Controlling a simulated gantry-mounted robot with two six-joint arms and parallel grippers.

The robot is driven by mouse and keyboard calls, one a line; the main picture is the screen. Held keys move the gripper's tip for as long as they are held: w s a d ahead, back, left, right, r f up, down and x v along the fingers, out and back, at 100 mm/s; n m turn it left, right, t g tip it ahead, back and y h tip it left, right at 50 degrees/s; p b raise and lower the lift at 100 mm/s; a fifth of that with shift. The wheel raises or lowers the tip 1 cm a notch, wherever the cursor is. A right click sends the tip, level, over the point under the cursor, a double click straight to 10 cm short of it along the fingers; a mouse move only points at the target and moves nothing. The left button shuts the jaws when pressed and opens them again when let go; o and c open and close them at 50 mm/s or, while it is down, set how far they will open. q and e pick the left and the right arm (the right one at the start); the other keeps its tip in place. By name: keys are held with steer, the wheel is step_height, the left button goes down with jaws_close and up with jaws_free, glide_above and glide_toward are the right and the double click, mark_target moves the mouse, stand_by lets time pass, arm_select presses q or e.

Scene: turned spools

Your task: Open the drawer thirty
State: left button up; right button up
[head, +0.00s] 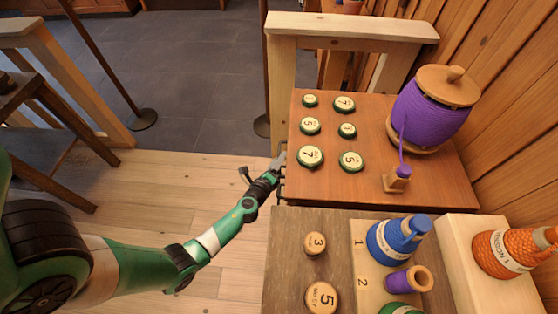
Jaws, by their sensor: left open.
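My left gripper (277,163) is open. Its grey tip is at the left edge of the reddish-brown cabinet (440,185), close beside small dark handles (281,188) on that side. I cannot tell whether it touches a handle. The cabinet's drawer fronts face left and are seen almost edge-on, so no drawer number such as thirty can be read. No drawer is visibly pulled out. My right gripper is not in view.
Several green-rimmed numbered discs (310,157) and a large purple spool (434,108) stand on the cabinet. A nearer grey-brown top (290,240) holds wooden discs, a blue spool (398,240) and a small purple spool (409,280).

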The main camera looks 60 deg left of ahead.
arm_select(q)
steer(key=shift+w+a+f, duration=0.1)
steer(key=shift+w+a, duration=0.35)
jaws_close()
stand_by(1.1)
